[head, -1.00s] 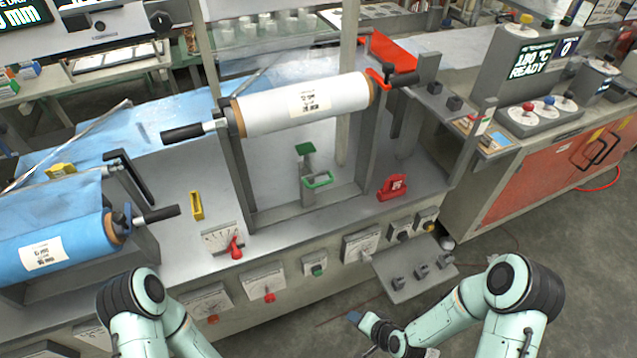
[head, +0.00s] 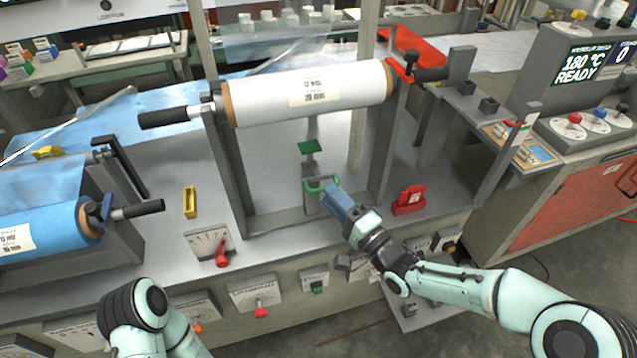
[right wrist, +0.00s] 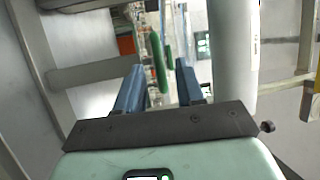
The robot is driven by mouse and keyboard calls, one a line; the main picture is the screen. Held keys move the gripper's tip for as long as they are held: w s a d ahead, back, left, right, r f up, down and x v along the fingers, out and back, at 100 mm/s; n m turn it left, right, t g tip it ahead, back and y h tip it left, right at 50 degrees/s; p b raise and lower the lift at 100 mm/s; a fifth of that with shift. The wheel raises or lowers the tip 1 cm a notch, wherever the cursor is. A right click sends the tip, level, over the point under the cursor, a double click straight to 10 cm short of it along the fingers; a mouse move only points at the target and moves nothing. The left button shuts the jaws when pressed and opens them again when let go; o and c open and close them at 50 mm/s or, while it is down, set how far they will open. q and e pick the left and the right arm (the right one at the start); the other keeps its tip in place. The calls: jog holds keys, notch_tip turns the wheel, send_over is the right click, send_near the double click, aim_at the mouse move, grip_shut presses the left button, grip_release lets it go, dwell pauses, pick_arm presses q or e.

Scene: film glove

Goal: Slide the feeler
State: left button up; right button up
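The feeler appears to be the grey upright fitting with a green loop handle (head: 316,186) and a green plate (head: 309,147), below the white film roll (head: 308,93). My right gripper (head: 331,191) has its blue fingers at the right end of the handle. In the right wrist view my right gripper (right wrist: 159,80) is open, and the green handle (right wrist: 158,62) shows just ahead, between the spread fingertips. I cannot tell whether a finger touches it. My left gripper is out of view; only part of my left arm shows.
A red block (head: 409,199) sits on the deck right of my right gripper. A yellow bracket (head: 190,202) and a dial with a red knob (head: 209,243) are at left. Grey posts flank the roll. The deck between the posts is mostly clear.

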aim_at(316, 166)
jog(key=shift+x, duration=2.8)
